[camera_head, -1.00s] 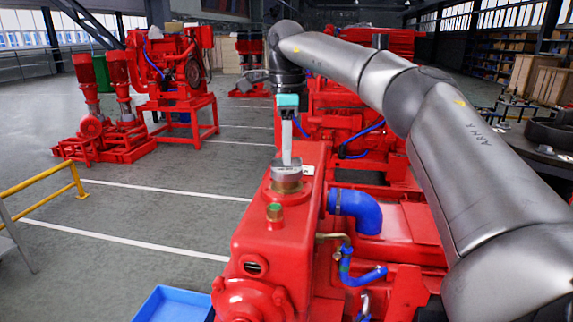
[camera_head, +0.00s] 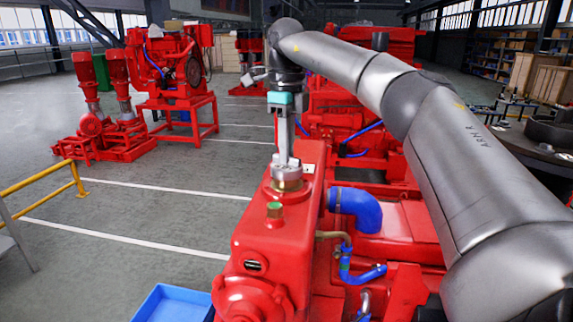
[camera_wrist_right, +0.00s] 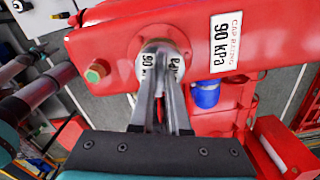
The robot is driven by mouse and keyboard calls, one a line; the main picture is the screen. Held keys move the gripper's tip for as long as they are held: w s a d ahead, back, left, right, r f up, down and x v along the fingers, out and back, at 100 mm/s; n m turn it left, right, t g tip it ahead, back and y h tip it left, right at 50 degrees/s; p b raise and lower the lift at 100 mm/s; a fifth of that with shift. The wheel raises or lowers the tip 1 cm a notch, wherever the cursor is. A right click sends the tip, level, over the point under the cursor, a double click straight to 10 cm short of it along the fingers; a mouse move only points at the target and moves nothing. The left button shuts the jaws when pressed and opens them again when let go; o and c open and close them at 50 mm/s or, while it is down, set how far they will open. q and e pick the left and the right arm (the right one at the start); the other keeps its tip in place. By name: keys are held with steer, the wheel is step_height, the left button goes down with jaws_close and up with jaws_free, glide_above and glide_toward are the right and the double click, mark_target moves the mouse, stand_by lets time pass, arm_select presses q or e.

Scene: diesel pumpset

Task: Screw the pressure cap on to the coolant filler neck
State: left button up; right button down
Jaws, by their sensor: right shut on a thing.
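The pressure cap (camera_head: 287,173) is a round silver cap on top of the red tank (camera_head: 262,245). In the right wrist view the cap (camera_wrist_right: 147,62) shows a white "90 kPa" label. It sits at the coolant filler neck (camera_head: 286,188), whose lower rim shows as a brassy ring on the tank top. My right gripper (camera_head: 285,161) points straight down from above and is shut on the cap. In the right wrist view its fingers (camera_wrist_right: 162,78) cover the cap's middle. I cannot tell how far the threads are engaged. My left gripper is not in view.
A brass fitting with a green top (camera_head: 274,211) stands on the tank near the cap. A "CAP RATING 90 kPa" plate (camera_wrist_right: 226,42) lies beside it. A blue hose (camera_head: 355,208) is at the right, a blue bin (camera_head: 172,304) below left. Open floor lies to the left.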

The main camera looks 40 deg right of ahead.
steer(key=shift+c, duration=2.1)
jaws_free()
steer(key=shift+r, duration=3.5)
